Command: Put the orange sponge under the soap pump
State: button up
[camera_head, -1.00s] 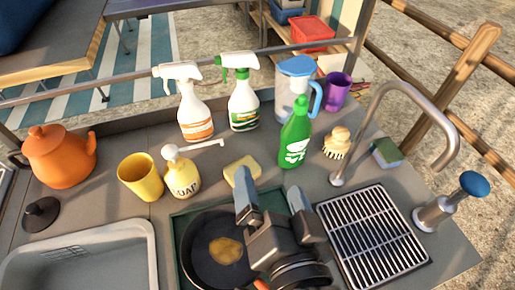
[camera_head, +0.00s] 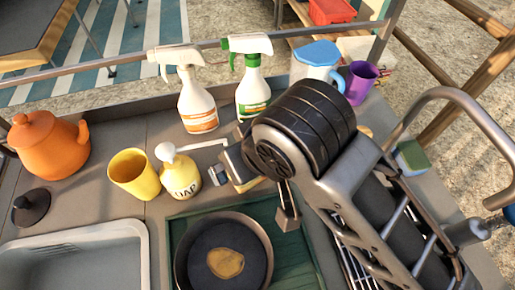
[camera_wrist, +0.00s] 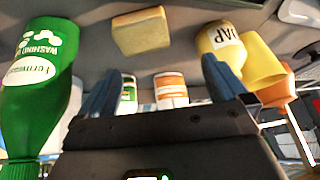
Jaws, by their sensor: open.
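The sponge, a yellow-orange block (camera_wrist: 142,32), lies flat on the counter; in the camera_head view only a sliver of it (camera_head: 254,186) shows behind my gripper. The soap pump is a yellow bottle (camera_head: 180,178) with a white head and a long spout pointing right; it also shows in the camera_wrist view (camera_wrist: 222,42). The sponge lies to the right of the bottle, near the spout's end. My gripper (camera_head: 252,193) is open and low over the counter. Its blue-grey fingers (camera_wrist: 162,88) are apart and empty, with the sponge beyond them.
A yellow cup (camera_head: 134,174) stands left of the soap bottle. Two spray bottles (camera_head: 198,105) stand behind. A green bottle (camera_wrist: 38,85) stands close beside my gripper. A black pan (camera_head: 224,262) sits in front.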

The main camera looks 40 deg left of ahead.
aim_at(241, 189)
jog(key=shift+w+d+f+h, duration=0.5)
jog(key=shift+w+d+h, duration=0.1)
jog(key=shift+w+d, duration=0.1)
jog(key=shift+f, duration=0.1)
jog(key=shift+x, duration=3.8)
jog(key=c, duration=0.9)
jog(key=shift+o, duration=0.2)
